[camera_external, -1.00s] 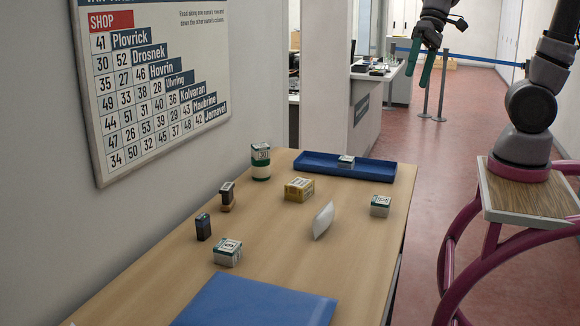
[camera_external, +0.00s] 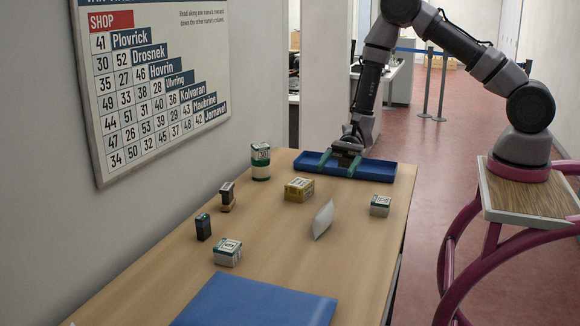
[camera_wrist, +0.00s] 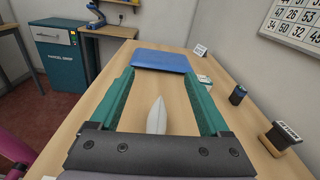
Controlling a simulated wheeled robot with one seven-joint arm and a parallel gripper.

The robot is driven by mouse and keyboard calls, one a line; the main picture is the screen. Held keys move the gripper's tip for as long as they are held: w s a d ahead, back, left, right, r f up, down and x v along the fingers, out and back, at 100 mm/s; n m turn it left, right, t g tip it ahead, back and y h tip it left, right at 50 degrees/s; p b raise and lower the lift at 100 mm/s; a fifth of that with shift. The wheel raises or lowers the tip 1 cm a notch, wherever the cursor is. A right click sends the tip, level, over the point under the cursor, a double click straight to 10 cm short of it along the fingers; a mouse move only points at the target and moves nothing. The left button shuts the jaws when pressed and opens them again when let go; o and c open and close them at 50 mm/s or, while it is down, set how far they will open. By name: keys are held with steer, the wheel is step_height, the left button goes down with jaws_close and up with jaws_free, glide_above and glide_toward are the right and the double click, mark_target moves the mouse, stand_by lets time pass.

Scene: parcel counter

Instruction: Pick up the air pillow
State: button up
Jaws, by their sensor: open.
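The air pillow (camera_external: 323,219) is a small white pouch standing on edge on the wooden counter, right of the middle. In the wrist view the air pillow (camera_wrist: 157,117) shows between the two green fingers, farther along the counter. My gripper (camera_external: 338,165) is open and empty, over the near side of the blue tray at the counter's far end. It is apart from the air pillow and behind it in the external view. In the wrist view my gripper (camera_wrist: 160,92) has its fingers spread wide.
A yellow box (camera_external: 299,189) and a white box (camera_external: 380,206) stand on either side of the air pillow. The blue tray (camera_external: 392,171) has a raised rim. A flat blue mat (camera_external: 255,303) lies at the near end. Several small items line the wall side.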

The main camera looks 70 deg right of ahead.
mark_target(331, 199)
steer(key=f, duration=0.1)
steer(key=w+f+m, duration=0.1)
steer(key=shift+a+f+m+t+y, duration=0.1)
steer(key=shift+f+m+t+y, duration=0.2)
steer(key=shift+t, duration=0.1)
step_height(331, 199, down, 7)
steer(key=shift+r, duration=0.1)
steer(key=shift+a+f, duration=0.1)
steer(key=shift+f, duration=0.1)
steer(key=a, duration=0.4)
steer(key=shift+w+a, duration=0.2)
steer(key=shift+a, duration=0.2)
jaws_close()
steer(key=shift+r, duration=0.15)
